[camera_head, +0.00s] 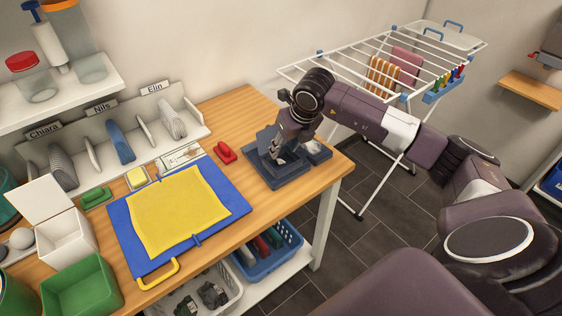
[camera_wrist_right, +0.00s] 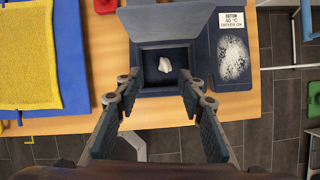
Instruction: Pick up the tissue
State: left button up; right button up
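The tissue (camera_wrist_right: 165,65) is a small crumpled white piece in the square recess of a dark blue tray (camera_wrist_right: 150,22), in the right wrist view. In the head view the tray (camera_head: 282,183) lies at the right end of the wooden table, and my right gripper largely hides the recess. My right gripper (camera_wrist_right: 160,92) is open, with its fingers spread to either side of the recess's near part. The tissue lies beyond the fingertips, between their lines, and I see no contact. The right gripper (camera_head: 277,150) points down over the tray in the head view. My left gripper is not in view.
A labelled panel with a white speckled patch (camera_wrist_right: 233,57) is right of the recess. A red object (camera_head: 225,152) lies left of the tray. A yellow cloth (camera_head: 178,210) lies on a blue board (camera_head: 126,241). A drying rack (camera_head: 345,68) stands behind the arm.

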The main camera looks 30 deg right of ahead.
aim_at(281, 159)
jog(key=shift+w+d+f, duration=0.1)
jog(key=shift+d+f, duration=0.25)
jog(key=shift+d, duration=0.3)
jog(key=p+x, duration=0.1)
jog(key=x, duration=0.2)
jog(key=p+x, duration=0.2)
jog(key=x, duration=0.1)
jog(key=shift+w+a+p, duration=0.1)
jog(key=shift+a+p, duration=0.1)
jog(key=shift+p, duration=0.1)
jog(key=shift+w+f, duration=0.2)
jog(key=shift+f, duration=0.2)
jog(key=c, duration=0.8)
